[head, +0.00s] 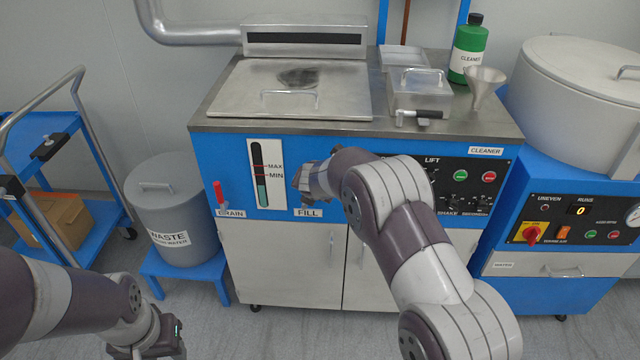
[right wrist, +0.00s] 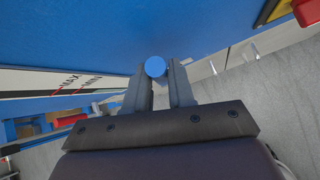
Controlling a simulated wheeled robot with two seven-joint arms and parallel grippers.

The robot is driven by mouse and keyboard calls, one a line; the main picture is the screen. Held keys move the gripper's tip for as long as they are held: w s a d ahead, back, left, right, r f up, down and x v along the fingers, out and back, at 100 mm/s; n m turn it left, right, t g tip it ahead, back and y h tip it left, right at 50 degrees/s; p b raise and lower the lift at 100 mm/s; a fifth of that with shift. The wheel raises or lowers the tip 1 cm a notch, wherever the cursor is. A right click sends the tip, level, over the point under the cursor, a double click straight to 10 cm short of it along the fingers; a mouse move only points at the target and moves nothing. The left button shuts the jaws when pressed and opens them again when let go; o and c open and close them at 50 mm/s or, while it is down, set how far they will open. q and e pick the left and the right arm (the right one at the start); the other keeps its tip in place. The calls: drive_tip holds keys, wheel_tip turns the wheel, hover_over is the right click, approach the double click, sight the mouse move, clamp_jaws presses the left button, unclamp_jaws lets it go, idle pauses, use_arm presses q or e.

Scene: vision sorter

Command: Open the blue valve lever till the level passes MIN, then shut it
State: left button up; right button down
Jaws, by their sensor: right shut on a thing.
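The blue valve lever (right wrist: 155,67) shows its round end between the fingers of my right gripper (right wrist: 160,80) in the right wrist view. My right gripper is shut on it. In the head view this gripper (head: 300,180) is at the panel above the FILL label (head: 308,212), and it hides the lever there. The level gauge (head: 262,173) is just left of it, with MAX and MIN marks. Teal liquid fills its lower part, its top close to the MIN mark. My left gripper (head: 150,345) is low at the bottom left, away from the machine; its fingers are unclear.
The red drain lever (head: 219,194) is left of the gauge. The LIFT button panel (head: 465,185) is to the right, partly behind my right arm. A grey waste bin (head: 172,210) stands on a blue stand at the left. Floor in front is open.

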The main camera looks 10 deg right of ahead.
drive_tip(key=shift+w+a+r+n+g+h+p, duration=0.15)
drive_tip(key=shift+a+n+h+p, duration=0.05)
drive_tip(key=shift+a+h+p, duration=0.2)
drive_tip(key=shift+w+a+r+n+g+h+p, duration=0.15)
drive_tip(key=shift+a+n+h+p, duration=0.1)
drive_tip(key=shift+h+p, duration=0.15)
drive_tip(key=shift+f, duration=0.1)
drive_tip(key=c, duration=1)
unclamp_jaws()
drive_tip(key=shift+f, duration=0.1)
drive_tip(key=shift+c, duration=0.2)
drive_tip(key=p+v, duration=0.1)
drive_tip(key=v, duration=1.1)
drive_tip(key=shift+s+a+r, duration=0.15)
drive_tip(key=shift+s+r, duration=0.1)
